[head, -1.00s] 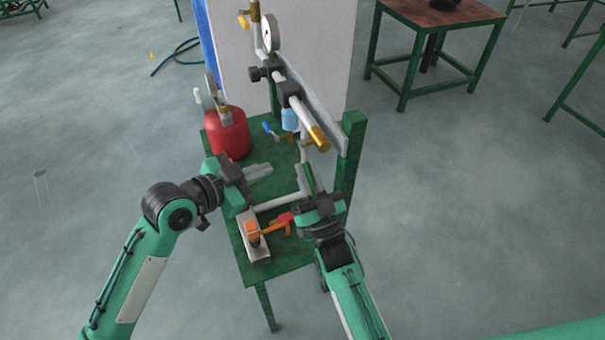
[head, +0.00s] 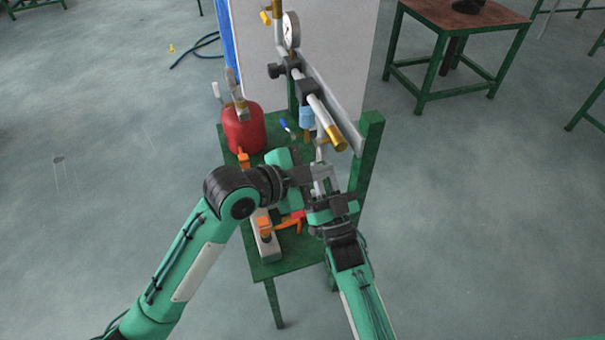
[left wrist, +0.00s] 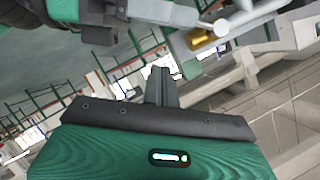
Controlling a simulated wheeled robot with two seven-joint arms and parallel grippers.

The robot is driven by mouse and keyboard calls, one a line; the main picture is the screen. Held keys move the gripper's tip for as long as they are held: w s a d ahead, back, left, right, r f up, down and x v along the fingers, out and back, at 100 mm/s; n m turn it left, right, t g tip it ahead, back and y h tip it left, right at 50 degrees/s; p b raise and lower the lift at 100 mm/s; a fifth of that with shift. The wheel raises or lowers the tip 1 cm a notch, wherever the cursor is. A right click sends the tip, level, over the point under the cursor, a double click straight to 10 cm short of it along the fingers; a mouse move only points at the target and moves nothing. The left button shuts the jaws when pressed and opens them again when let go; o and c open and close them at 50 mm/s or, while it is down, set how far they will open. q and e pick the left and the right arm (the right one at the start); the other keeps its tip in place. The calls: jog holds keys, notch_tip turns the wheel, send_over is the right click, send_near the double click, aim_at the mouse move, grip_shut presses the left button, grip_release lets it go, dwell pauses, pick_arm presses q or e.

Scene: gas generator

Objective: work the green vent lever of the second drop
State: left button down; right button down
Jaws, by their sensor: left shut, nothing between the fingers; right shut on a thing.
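My left gripper (head: 314,172) is shut and empty, its grey fingers pointing right, close to my right gripper (head: 322,182). In the left wrist view its shut fingers (left wrist: 161,85) stand in front of the green palm. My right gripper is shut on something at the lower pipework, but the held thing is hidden. I cannot pick out the green vent lever in either current view. The sloping grey manifold pipe (head: 320,108) with a brass end (head: 337,138) runs above both grippers. A light-blue part (head: 306,117) hangs from it.
The green stand (head: 272,268) carries a red tank (head: 243,128), a blue-handled valve (head: 284,125) and an orange-handled valve (head: 265,226). A green post (head: 366,155) rises right of my grippers. A pressure gauge (head: 291,30) tops the pipework.

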pick_arm(q)
jog(key=w+f, duration=0.1)
jog(key=f, duration=0.1)
jog(key=w+f, duration=0.1)
jog(key=shift+w+a+f, duration=0.2)
jog(key=shift+w+f, duration=0.1)
jog(key=shift+f, duration=0.05)
